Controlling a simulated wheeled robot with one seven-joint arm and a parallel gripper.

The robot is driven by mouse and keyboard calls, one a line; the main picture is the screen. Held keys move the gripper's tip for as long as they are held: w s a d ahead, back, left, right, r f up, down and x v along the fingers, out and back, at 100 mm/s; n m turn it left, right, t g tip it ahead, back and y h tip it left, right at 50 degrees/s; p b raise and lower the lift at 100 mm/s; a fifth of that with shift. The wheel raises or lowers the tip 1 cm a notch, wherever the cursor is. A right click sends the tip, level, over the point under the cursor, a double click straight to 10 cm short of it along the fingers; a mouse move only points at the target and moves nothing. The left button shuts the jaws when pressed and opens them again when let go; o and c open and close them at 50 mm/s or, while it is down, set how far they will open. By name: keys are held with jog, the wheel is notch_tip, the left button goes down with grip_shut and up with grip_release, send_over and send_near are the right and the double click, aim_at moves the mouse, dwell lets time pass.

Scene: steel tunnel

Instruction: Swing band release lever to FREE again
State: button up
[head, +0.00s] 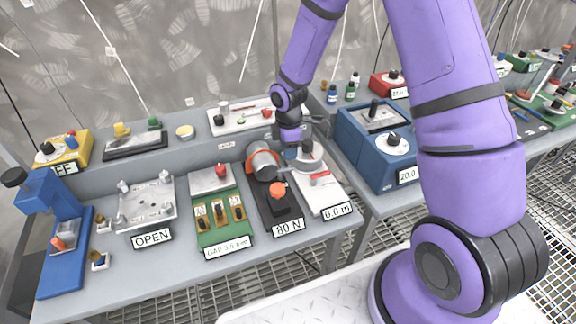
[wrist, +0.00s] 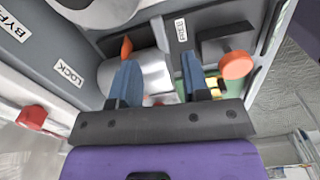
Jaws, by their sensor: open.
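The dark unit labelled 80 N (head: 285,215) stands on the bench. It carries a grey metal cylinder (head: 263,163) with an orange band around its back and an orange knob (head: 278,190) in front. The cylinder also shows in the wrist view (wrist: 148,72), with an orange edge (wrist: 126,46) beside my left finger. An orange round knob (wrist: 236,65) is right of my fingers. A LOCK label (wrist: 69,73) is at left; I cannot tell which part is the release lever. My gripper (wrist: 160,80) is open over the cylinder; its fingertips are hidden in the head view.
A white unit labelled 0.0 m (head: 321,190) with a red handle is close on the right. A green gap unit (head: 219,215) is close on the left. A blue box (head: 378,145) stands further right. My arm crosses the right of the head view.

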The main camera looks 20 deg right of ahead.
aim_at(288, 168)
notch_tip(288, 168, down, 7)
jog(key=shift+f, duration=0.1)
dwell(0.4)
grip_shut()
